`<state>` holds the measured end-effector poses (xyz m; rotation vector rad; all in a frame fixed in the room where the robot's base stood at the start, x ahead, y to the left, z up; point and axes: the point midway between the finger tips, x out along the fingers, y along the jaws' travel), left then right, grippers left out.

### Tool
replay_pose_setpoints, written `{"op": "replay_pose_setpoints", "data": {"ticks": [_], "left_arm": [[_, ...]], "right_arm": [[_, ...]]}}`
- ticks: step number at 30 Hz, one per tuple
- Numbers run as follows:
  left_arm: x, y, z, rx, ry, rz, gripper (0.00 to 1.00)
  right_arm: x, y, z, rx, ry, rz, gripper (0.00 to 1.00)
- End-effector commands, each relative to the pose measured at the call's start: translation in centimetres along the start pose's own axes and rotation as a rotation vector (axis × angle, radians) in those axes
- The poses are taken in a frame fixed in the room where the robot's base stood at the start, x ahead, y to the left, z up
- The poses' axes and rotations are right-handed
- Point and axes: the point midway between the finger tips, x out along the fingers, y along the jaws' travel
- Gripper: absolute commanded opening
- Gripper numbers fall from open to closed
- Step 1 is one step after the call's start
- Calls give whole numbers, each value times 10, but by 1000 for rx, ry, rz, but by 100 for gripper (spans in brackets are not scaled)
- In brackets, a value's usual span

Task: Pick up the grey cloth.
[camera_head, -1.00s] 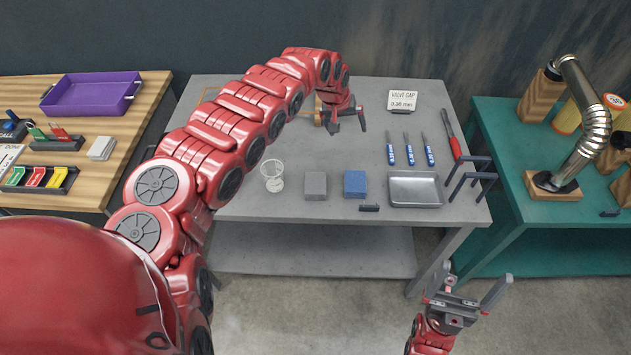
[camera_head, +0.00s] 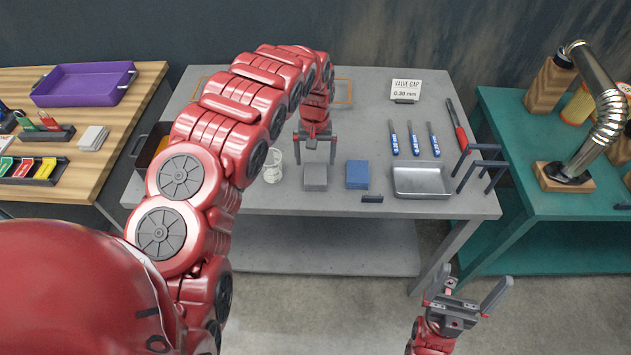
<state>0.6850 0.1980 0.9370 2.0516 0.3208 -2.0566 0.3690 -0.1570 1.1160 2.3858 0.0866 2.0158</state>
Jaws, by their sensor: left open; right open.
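The grey cloth (camera_head: 315,177) is a small, folded square on the grey table, left of a blue one. My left gripper (camera_head: 315,161) is open and points down at the far edge of the grey cloth. Its fingertips are close to the cloth; I cannot tell whether they touch it. My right gripper (camera_head: 468,290) is open and empty, low in front of the table and away from the cloth.
A blue folded cloth (camera_head: 357,175) lies right of the grey one, and a clear cup (camera_head: 273,166) stands left. A metal tray (camera_head: 422,181), several blue-handled tools (camera_head: 414,139) and a dark rack (camera_head: 480,168) occupy the table's right side.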

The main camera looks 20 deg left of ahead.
Motion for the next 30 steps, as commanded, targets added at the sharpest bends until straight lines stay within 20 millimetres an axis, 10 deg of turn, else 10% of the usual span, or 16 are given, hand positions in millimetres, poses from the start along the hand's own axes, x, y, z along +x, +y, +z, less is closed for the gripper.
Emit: {"op": "replay_pose_setpoints", "data": {"ticks": [25, 30], "left_arm": [[53, 1, 6, -1, 3, 0, 100], [53, 1, 6, -1, 2, 0, 69]], "right_arm": [[27, 1, -4, 0, 0, 0, 100], [27, 1, -4, 0, 0, 0, 100]]}}
